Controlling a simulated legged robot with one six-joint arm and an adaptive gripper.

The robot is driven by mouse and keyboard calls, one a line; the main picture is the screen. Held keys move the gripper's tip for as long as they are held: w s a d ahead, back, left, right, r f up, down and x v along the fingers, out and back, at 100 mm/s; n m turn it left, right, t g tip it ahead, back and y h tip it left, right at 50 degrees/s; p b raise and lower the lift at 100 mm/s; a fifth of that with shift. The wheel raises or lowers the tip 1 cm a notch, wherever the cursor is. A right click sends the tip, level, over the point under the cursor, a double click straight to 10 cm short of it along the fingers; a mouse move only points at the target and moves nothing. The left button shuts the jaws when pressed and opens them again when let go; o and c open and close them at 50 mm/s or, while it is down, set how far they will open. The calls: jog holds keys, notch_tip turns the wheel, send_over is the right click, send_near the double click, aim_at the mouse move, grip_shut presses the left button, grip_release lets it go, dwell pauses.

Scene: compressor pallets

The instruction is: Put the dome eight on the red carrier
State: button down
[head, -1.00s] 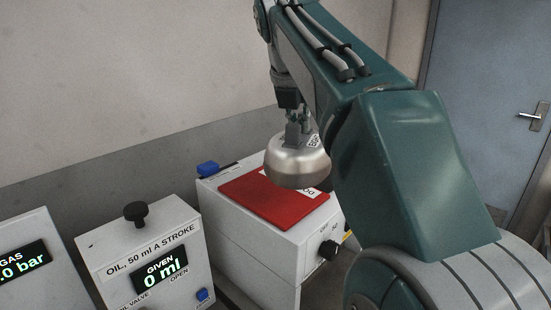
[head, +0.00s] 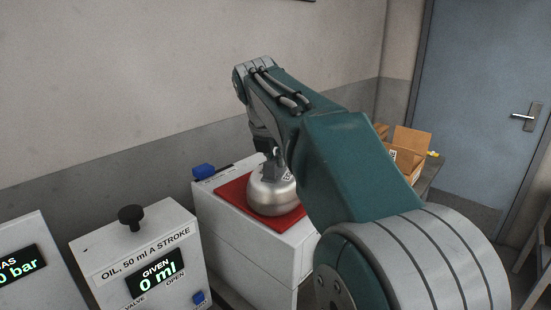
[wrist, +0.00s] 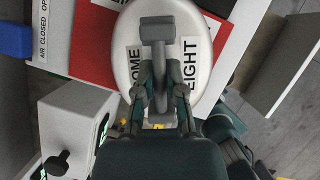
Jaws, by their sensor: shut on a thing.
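The dome eight (head: 265,197) is a rounded metal dome, over the red carrier in the head view. My gripper (head: 273,172) is shut on the grey handle on its top. In the wrist view the dome (wrist: 132,78) shows its label "DOME EIGHT", and my gripper (wrist: 158,75) grips the handle from the near side. The red carrier (head: 231,189) is a flat red pad on a white cabinet; it also shows in the wrist view (wrist: 91,45), left of and behind the dome. The dome looks upright and very low over the pad; I cannot tell whether it touches. Part of the carrier is hidden.
A white oil unit (head: 150,262) with a black knob and a "0 ml" display stands at the front left, with a gas unit (head: 22,262) beside it. A blue knob (head: 204,171) sits on the cabinet's left corner. An open cardboard box (head: 410,148) stands behind my arm.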

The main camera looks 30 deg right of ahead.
jog(key=c, duration=0.7)
grip_release()
jog(key=v, duration=1.2)
jog(key=s+a+f+m+y, duration=0.1)
jog(key=s+a+f+m, duration=0.1)
jog(key=s+f+m, duration=0.5)
jog(key=s+a+f+m+t+y, duration=0.1)
jog(key=s+a+f+m, duration=0.2)
jog(key=s+f+m, duration=0.4)
jog(key=s+a+f+m+t+y, duration=0.1)
jog(key=s+a+f+m, duration=0.1)
jog(key=s+f+m, duration=0.5)
jog(key=shift+s+a+f+m+y, duration=0.1)
jog(key=shift+a+f+m+y, duration=0.1)
jog(key=shift+f+m, duration=1.25)
jog(key=shift+a+f+m+y, duration=0.1)
jog(key=shift+a+f+m, duration=0.05)
jog(key=shift+f+m, duration=1.35)
jog(key=shift+r, duration=0.15)
